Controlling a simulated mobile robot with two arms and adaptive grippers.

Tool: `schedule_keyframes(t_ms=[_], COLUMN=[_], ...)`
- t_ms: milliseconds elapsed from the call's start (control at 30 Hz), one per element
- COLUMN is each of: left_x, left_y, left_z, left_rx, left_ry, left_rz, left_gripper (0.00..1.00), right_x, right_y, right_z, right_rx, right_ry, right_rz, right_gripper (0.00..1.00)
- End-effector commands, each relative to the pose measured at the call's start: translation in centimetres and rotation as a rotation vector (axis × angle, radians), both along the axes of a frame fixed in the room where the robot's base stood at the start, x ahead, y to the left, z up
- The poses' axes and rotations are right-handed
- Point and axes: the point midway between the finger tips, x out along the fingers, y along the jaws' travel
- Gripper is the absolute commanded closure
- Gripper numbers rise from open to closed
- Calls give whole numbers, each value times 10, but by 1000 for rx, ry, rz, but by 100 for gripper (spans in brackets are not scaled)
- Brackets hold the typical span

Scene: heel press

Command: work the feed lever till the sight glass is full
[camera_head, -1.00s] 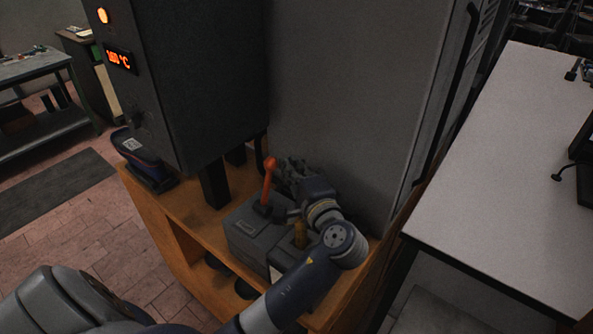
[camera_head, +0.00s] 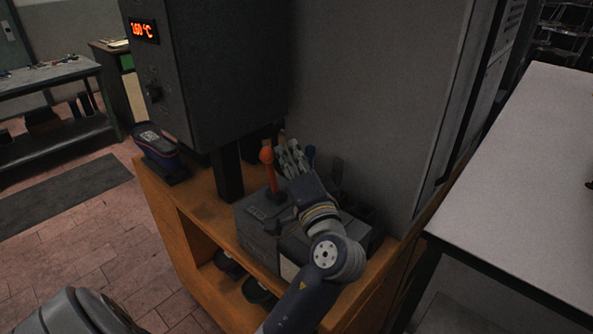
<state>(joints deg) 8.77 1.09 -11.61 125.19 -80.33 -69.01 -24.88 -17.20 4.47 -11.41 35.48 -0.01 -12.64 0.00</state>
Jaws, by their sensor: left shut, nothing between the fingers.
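The feed lever (camera_head: 272,172) is an orange-red handle with a round knob. It stands on a grey box (camera_head: 257,228) on the wooden bench, its top leaning slightly left. My left gripper (camera_head: 290,153) is shut and empty, close to the right of the lever's knob; I cannot tell whether it touches. My left wrist and forearm cover much of the second grey box (camera_head: 293,250) beside the lever's box. I cannot make out the sight glass. My right gripper is not in view.
A dark heated cabinet (camera_head: 215,70) reading 160 °C overhangs the wooden bench (camera_head: 190,200) at the left. A shoe (camera_head: 155,140) stands on a form beside it. A tall grey panel (camera_head: 380,100) stands behind the gripper. A white table (camera_head: 520,190) is at the right.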

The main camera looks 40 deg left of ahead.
Motion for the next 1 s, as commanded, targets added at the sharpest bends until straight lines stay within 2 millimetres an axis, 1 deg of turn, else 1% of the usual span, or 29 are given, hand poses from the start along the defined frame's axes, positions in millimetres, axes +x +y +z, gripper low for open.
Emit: schedule_keyframes(t_ms=[33, 100, 200, 400, 600, 1000], left_x=[-4, -7, -11, -16, -18, -18], left_y=[1, 2, 2, 2, 2, 2], left_z=[-8, -7, -6, -4, -2, -1], left_rx=[-6, -7, -12, -16, -17, -17], left_ry=[-30, -64, -108, -164, -189, -192], left_rz=[4, 4, 5, 3, 4, 4], left_gripper=[100, 100, 100, 100, 100, 100], right_x=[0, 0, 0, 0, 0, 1], right_y=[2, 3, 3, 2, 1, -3], right_z=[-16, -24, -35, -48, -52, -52], right_rx=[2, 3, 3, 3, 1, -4], right_ry=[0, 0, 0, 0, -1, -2], right_rz=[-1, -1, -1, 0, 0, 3], right_gripper=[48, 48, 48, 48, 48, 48])
